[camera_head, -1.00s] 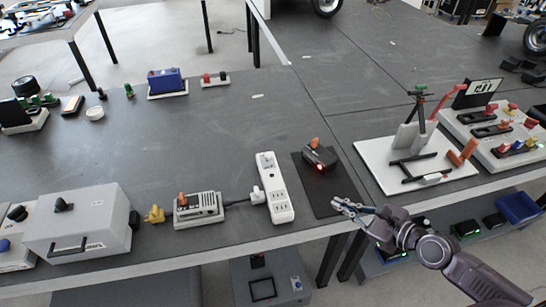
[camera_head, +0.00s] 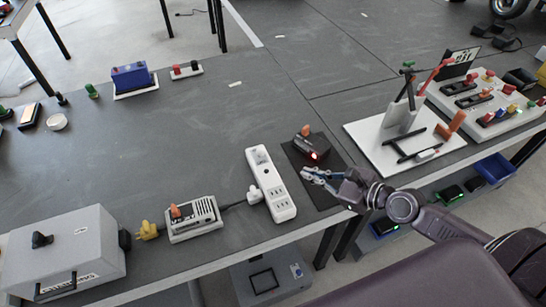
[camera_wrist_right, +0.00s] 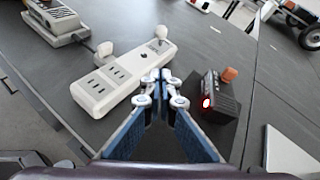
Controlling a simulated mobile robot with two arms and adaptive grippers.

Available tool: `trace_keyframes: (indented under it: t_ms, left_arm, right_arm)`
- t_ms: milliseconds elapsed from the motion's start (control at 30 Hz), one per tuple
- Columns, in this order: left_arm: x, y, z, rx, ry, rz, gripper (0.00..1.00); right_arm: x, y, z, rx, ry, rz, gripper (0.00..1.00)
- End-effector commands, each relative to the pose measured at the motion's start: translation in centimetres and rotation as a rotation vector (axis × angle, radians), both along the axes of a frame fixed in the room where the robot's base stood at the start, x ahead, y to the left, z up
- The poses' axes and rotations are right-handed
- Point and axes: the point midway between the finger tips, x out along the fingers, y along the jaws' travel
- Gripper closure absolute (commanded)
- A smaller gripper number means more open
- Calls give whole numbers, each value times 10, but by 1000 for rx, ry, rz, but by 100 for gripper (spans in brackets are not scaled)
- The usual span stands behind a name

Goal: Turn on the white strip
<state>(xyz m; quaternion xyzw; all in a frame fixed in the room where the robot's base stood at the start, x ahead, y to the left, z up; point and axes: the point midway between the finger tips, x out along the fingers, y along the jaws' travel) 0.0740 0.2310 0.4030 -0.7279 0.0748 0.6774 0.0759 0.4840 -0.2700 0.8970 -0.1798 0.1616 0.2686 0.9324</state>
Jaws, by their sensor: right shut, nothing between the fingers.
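The white strip (camera_head: 275,197) lies on the dark table near its front edge, with sockets along its length. A white plug sits at its left side, with a cable running to a grey device. In the right wrist view the strip (camera_wrist_right: 103,91) lies to the left of my fingertips, and a switch shows near its far end. I cannot tell the switch's position. My right gripper (camera_head: 308,175) is shut and empty, to the right of the strip and apart from it. It also shows in the right wrist view (camera_wrist_right: 161,76). My left gripper is not in view.
A black device (camera_head: 312,147) with a red light and orange knob sits on a dark mat just beyond my right gripper. The grey device (camera_head: 194,218) and yellow plug (camera_head: 148,230) lie left of the strip. A white board (camera_head: 385,150) with a stand is at right.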

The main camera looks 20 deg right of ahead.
Motion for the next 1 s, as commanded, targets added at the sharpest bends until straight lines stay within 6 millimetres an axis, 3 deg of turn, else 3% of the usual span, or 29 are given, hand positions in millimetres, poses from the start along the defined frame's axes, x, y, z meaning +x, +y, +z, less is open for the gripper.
trace_keyframes:
  t_ms: [400, 733, 1000]
  left_arm:
    - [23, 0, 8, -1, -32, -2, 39]
    - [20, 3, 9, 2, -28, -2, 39]
    - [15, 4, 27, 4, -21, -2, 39]
  right_arm:
    - [39, 21, -16, 3, -3, 0, 100]
    - [80, 44, -37, 2, -2, 1, 100]
    - [103, 64, -25, 0, -2, 1, 100]
